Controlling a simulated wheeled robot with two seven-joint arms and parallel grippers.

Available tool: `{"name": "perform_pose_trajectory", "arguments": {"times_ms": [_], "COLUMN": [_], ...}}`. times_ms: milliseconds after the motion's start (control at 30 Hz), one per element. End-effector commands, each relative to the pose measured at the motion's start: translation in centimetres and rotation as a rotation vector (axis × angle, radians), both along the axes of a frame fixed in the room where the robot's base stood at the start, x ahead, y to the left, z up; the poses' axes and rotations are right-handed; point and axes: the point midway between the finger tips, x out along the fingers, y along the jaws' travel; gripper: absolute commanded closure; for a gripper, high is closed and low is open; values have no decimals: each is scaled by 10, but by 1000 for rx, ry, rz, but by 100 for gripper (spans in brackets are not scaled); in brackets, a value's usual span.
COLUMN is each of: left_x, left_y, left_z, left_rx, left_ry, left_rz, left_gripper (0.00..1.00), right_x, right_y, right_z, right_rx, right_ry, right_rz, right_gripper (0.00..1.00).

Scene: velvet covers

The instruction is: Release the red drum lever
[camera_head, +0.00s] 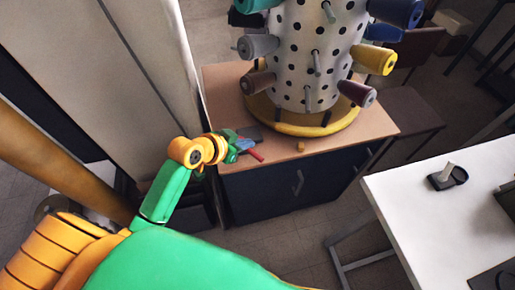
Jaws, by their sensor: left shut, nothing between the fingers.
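A white drum (312,62) with black dots stands upright on a yellow round base (290,128) on a wooden-topped cabinet. Coloured cone-shaped levers stick out of its sides. A dark maroon lever (357,93) sits low on the right side, the nearest to red that I can make out on the drum. My left gripper (252,148) is over the cabinet's front left edge, left of and below the drum, apart from the levers. It is shut and empty, with blue and red parts at its tip. My right gripper is out of view.
Other levers are yellow (375,58), grey (258,47), brown (258,83) and teal (256,4). The wooden cabinet top (372,127) is bare on the right. A small orange-brown block (301,146) lies at its front. A white table (420,215) stands at right.

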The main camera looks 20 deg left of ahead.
Motion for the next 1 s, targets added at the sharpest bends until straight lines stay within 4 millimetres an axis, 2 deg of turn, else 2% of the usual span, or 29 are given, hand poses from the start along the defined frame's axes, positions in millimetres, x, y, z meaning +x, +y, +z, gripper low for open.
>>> {"name": "perform_pose_trajectory", "arguments": {"times_ms": [167,533,600,700,1000], "left_x": [16,72,56,45,36], "left_y": [-7,-31,-24,-19,-15], "left_z": [-15,-70,-70,-78,-85], "left_rx": [-4,-2,0,1,1], "left_ry": [2,1,4,3,-1], "left_rz": [1,1,1,1,2], "left_gripper": [100,100,100,100,100], "right_x": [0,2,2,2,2], "right_y": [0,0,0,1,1], "right_z": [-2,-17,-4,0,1], "right_rx": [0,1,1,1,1], "right_ry": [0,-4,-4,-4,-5], "right_rz": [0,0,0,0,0], "right_gripper": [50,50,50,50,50]}}
